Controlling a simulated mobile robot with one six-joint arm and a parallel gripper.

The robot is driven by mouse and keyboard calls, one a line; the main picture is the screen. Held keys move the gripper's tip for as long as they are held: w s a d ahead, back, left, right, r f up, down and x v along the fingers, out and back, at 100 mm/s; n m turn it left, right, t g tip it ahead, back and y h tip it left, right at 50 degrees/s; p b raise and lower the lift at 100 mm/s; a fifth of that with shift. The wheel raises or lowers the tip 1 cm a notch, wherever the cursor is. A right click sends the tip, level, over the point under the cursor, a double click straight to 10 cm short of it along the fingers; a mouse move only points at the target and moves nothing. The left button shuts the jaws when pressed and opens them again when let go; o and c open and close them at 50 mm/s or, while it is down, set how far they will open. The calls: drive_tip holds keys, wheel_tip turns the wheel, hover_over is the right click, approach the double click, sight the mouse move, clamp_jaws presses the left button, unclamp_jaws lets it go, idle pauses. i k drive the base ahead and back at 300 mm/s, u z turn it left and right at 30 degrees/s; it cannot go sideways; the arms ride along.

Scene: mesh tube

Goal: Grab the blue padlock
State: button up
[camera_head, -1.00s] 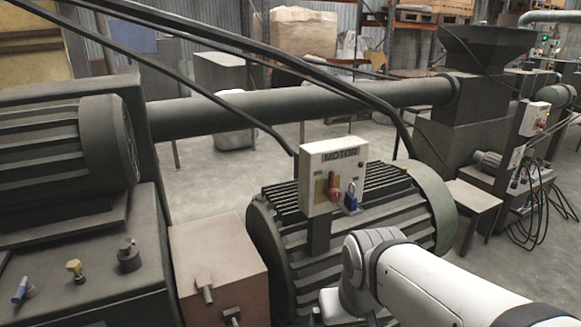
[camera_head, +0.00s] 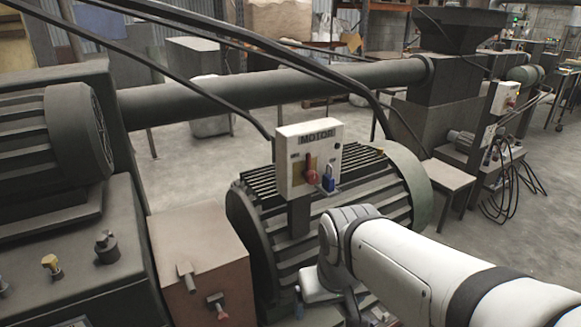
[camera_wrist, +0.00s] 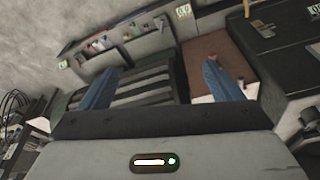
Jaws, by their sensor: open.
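The blue padlock (camera_head: 328,178) hangs on the front of a white box marked MOTOR (camera_head: 309,150), just right of its red switch handle (camera_head: 311,175). The box stands in front of the ribbed dark green motor. I cannot make out the padlock in the wrist view.
The ribbed motor (camera_head: 405,195) fills the middle. A brown box (camera_head: 205,265) and a dark machine (camera_head: 60,240) with knobs stand at left. A thick pipe (camera_head: 270,88) and black cables (camera_head: 235,115) run behind and above the MOTOR box.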

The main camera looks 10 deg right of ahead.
sight(328, 180)
drive_tip(key=u, duration=3.15)
drive_tip(key=k, duration=2.1)
drive_tip(key=z, duration=1.85)
drive_tip(key=i, duration=0.9)
drive_tip(key=z, duration=0.05)
